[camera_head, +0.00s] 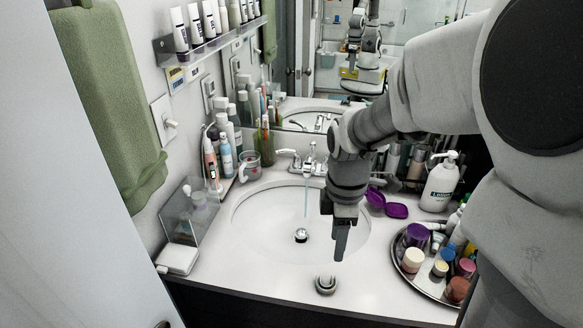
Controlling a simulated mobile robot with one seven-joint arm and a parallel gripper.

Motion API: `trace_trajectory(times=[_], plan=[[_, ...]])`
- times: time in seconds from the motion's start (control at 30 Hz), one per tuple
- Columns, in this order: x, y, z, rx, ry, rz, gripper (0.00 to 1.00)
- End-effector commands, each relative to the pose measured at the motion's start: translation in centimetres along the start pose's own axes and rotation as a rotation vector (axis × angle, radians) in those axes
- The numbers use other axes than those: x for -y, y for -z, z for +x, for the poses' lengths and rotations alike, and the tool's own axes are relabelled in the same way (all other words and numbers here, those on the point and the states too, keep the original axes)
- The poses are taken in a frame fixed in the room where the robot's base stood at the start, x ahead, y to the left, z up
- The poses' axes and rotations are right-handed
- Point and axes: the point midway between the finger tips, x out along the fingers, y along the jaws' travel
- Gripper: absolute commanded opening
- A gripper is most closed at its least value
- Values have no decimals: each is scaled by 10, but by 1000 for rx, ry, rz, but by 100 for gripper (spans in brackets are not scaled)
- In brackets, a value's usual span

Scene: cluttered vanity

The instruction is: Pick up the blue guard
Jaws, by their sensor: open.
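I cannot clearly make out a blue guard in this view. A small purple open case (386,205) lies on the counter at the right rim of the sink, right of my gripper; whether it is or holds the guard I cannot tell. My gripper (340,250) points down over the right front part of the white basin (265,232). Its fingers overlap from this side and look empty. My arm comes in from the upper right and hides part of the back counter.
A round tray (402,272) with several jars stands at the right, with a white pump bottle (440,182) behind it. A small round metallic thing (325,285) is on the front counter. A faucet (309,160), cup (250,166) and clear stand (188,212) edge the sink.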

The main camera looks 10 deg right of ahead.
Motion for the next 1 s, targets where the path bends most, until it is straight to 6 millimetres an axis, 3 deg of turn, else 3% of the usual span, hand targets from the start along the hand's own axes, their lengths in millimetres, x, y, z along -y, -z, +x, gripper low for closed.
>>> trace_trajectory(times=[0.5,0.83,1.0], plan=[[1,0,103,1,7,-2,53],[-1,2,126,0,3,-2,53],[-6,6,147,1,5,-2,53]])
